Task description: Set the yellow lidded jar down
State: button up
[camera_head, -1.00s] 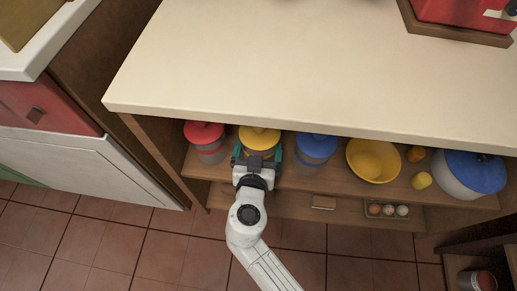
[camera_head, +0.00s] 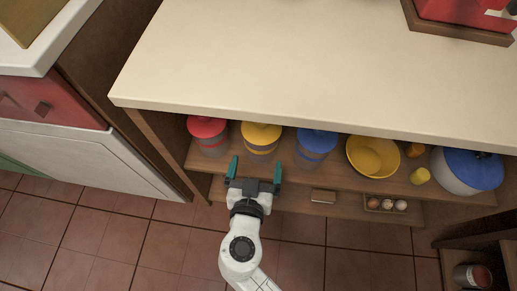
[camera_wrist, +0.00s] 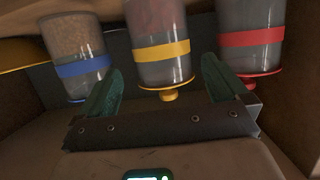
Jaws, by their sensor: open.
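The yellow lidded jar (camera_head: 261,139) stands on the upper shelf under the counter, between the red-lidded jar (camera_head: 208,134) and the blue-lidded jar (camera_head: 316,146). My gripper (camera_head: 256,172) is open and empty in front of the shelf, apart from the yellow jar. In the wrist view, which appears upside down, the yellow-banded jar (camera_wrist: 162,50) shows beyond and between my open fingers (camera_wrist: 160,97). The blue-banded jar (camera_wrist: 82,65) is on its left and the red-banded jar (camera_wrist: 250,40) on its right.
A yellow bowl (camera_head: 373,157), a small yellow item (camera_head: 420,176) and a large blue-lidded pot (camera_head: 468,172) share the shelf to the right. The lower shelf holds an egg tray (camera_head: 386,204). The countertop (camera_head: 300,60) overhangs the jars.

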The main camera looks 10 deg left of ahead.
jog(key=v, duration=0.3)
jog(key=shift+s+r, duration=0.1)
jog(key=shift+s, duration=0.25)
jog(key=s+d+f+m+g+h, duration=0.1)
jog(key=d+f+g+h, duration=0.2)
jog(key=d, duration=0.9)
jog(key=s+d+f+m+g+h, duration=0.15)
jog(key=d+g, duration=0.35)
jog(key=d, duration=0.7)
jog(key=s+d+f+n+g+y, duration=0.2)
jog(key=s+d+g+y, duration=0.3)
jog(key=s, duration=0.7)
jog(key=shift+s+d+g, duration=0.2)
jog(key=shift+d+g, duration=0.1)
jog(key=shift+d, duration=0.7)
jog(key=shift+f+n, duration=0.1)
jog(key=shift+n, duration=0.15)
